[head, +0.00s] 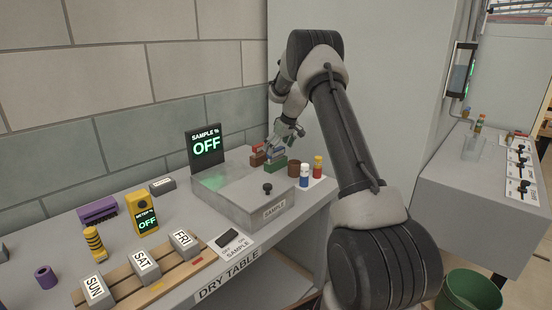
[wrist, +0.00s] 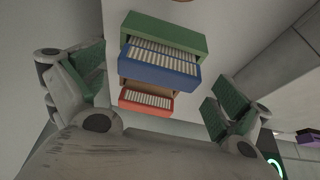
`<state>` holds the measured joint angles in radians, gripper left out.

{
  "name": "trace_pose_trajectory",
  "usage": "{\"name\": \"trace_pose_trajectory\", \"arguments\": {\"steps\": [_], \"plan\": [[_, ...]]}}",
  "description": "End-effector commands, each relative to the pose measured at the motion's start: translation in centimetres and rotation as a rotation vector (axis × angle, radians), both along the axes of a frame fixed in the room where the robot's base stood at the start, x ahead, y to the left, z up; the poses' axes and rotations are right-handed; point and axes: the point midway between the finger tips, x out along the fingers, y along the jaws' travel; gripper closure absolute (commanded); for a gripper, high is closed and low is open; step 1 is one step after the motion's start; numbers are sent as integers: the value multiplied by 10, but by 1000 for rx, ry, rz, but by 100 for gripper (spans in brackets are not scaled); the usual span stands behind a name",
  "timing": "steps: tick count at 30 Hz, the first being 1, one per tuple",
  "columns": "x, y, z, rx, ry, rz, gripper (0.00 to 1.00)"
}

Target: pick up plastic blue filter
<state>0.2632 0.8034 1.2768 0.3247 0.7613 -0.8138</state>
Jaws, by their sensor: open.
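The blue filter (wrist: 160,75) is a block with a row of white ribs. In the wrist view it lies between the green filter (wrist: 166,30) and the red filter (wrist: 146,107). In the head view the blue filter (head: 278,153) shows as a small patch behind the green filter (head: 274,166), partly hidden by my gripper (head: 285,138). My gripper is open and above the filters. In the wrist view its green-padded fingers (wrist: 155,85) stand wide apart on both sides of the blue and red filters, touching neither.
A brown block (head: 294,169), a white-and-blue bottle (head: 304,175) and a red-and-yellow bottle (head: 318,167) stand right of the filters. The grey sample box (head: 262,206) with a black knob is in front. A lit OFF display (head: 205,145) stands behind left. A wall rises behind the table.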

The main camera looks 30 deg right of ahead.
Motion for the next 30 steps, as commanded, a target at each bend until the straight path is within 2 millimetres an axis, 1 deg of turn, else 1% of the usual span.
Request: {"name": "trace_pose_trajectory", "arguments": {"steps": [1, 5, 11, 12, 14, 18, 26, 29, 30], "plan": [[3, 1, -10, 0, 2, 0, 0], [10, 3, -25, 1, 1, 0, 0], [11, 3, -26, 0, 0, 0, 0], [11, 3, -26, 0, 0, 0, 4], [11, 3, -26, 0, 0, 0, 15], [10, 3, -26, 0, 0, 0, 40], [11, 3, -26, 0, 0, 0, 41], [11, 3, -21, -1, -1, 0, 41], [11, 3, -16, -1, -3, 0, 41]]}}
